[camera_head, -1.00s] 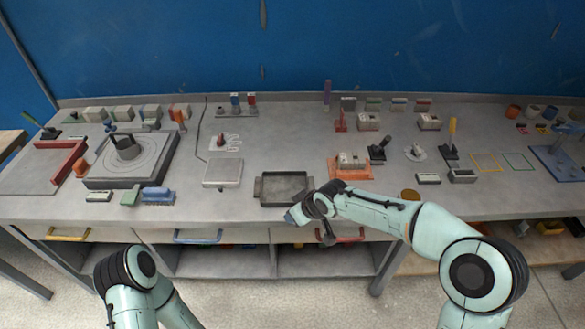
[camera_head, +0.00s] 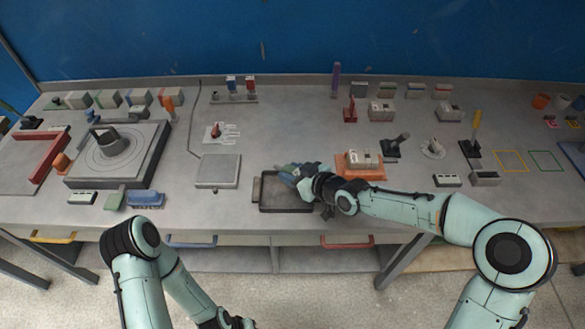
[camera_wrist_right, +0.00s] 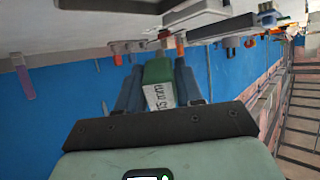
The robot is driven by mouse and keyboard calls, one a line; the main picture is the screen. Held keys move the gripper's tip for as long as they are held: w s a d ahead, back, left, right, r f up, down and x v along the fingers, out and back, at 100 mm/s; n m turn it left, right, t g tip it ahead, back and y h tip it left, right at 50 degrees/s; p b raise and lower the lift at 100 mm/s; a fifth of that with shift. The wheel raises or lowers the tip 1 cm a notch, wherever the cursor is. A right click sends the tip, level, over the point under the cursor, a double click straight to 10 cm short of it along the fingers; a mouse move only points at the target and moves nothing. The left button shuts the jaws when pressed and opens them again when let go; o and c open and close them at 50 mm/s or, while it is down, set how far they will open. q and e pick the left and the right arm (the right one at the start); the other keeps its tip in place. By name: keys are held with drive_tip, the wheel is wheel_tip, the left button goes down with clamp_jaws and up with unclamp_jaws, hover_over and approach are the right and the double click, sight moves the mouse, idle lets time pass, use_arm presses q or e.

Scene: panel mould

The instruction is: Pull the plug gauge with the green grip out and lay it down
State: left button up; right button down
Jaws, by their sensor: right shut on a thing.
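In the right wrist view the green grip (camera_wrist_right: 158,71) of a plug gauge, with a "15 mm" label, sits between the two blue fingers of my right gripper (camera_wrist_right: 158,88), which is shut on it. The gauge's far end is hard to make out. In the head view my right gripper (camera_head: 287,169) points left above the back part of a dark shallow tray (camera_head: 264,207). The gauge itself is mostly hidden there. My left arm is low at the bottom of the head view, with its fingers out of sight.
A pale square plate (camera_head: 217,170) lies left of the tray. An orange block (camera_head: 360,172) with pale pieces stands right of it, close to my right wrist. A rack (camera_head: 232,98) with blue and red pieces stands at the back.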

drive_tip(key=shift+w+f+b, duration=0.15)
drive_tip(key=shift+f+b, duration=1.7)
drive_tip(key=shift+f, duration=1.7)
use_arm(q)
drive_tip(key=f, duration=0.1)
drive_tip(key=s+f, duration=0.1)
drive_tip(key=f, duration=0.1)
drive_tip(key=s+f, duration=0.1)
drive_tip(key=f, duration=0.1)
drive_tip(key=shift+s, duration=0.25)
drive_tip(key=shift+r, duration=0.1)
use_arm(e)
drive_tip(key=c, duration=0.6)
unclamp_jaws()
drive_tip(key=shift+c, duration=0.2)
drive_tip(key=shift+d, duration=0.1)
